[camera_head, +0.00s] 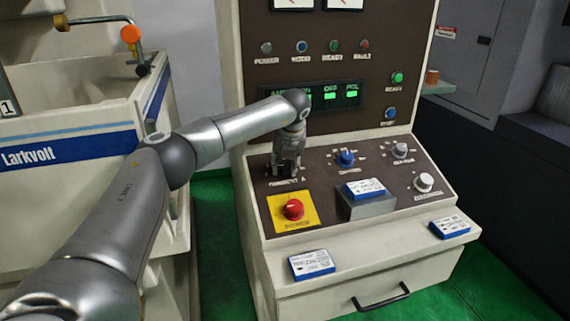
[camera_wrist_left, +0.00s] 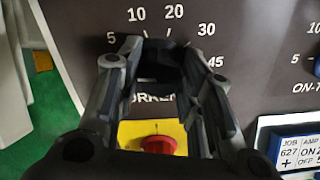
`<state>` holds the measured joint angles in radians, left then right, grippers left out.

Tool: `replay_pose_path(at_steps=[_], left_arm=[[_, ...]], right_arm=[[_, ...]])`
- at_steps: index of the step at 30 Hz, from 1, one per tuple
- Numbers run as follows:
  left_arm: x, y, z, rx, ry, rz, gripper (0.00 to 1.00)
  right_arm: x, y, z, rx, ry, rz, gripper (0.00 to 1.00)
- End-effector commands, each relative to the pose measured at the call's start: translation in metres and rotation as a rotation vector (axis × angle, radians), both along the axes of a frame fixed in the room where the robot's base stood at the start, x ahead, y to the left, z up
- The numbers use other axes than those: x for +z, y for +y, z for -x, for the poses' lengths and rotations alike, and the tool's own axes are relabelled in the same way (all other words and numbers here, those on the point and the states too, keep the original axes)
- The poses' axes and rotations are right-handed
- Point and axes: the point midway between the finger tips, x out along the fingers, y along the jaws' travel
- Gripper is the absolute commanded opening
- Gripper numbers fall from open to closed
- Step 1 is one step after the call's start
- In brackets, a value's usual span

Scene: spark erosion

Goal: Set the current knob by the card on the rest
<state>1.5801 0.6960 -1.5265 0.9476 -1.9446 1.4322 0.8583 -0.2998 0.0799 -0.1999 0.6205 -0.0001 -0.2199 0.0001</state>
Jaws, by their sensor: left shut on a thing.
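My left gripper (camera_head: 288,170) points down onto the dark sloping panel (camera_head: 330,207), shut on the current knob at the panel's left. In the left wrist view the dark knob (camera_wrist_left: 157,66) sits between the fingers, below a printed scale of 5, 10, 20, 30 and 45. Its pointer cannot be made out. The label under it is partly hidden. A blue-edged white card (camera_head: 366,189) lies on the grey rest (camera_head: 368,208). In the left wrist view the card (camera_wrist_left: 297,145) is cut off; "JOB 627" and "AMP" show. My right gripper is out of view.
A red button (camera_head: 292,209) on a yellow plate is close below the gripper. A blue knob (camera_head: 345,158) and grey knobs (camera_head: 401,150) (camera_head: 424,182) are to the right. Two more cards (camera_head: 312,263) (camera_head: 450,227) lie on the front ledge. A tank (camera_head: 75,150) stands left.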

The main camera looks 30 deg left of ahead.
Motion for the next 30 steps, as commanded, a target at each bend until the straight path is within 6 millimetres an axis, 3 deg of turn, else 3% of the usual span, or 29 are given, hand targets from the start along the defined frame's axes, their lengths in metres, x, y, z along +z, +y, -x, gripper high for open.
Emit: replay_pose_path(at_steps=[30], left_arm=[[0.003, -0.001, -0.001, -0.879, 0.240, -0.207, 0.11]], right_arm=[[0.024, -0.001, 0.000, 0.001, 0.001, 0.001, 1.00]])
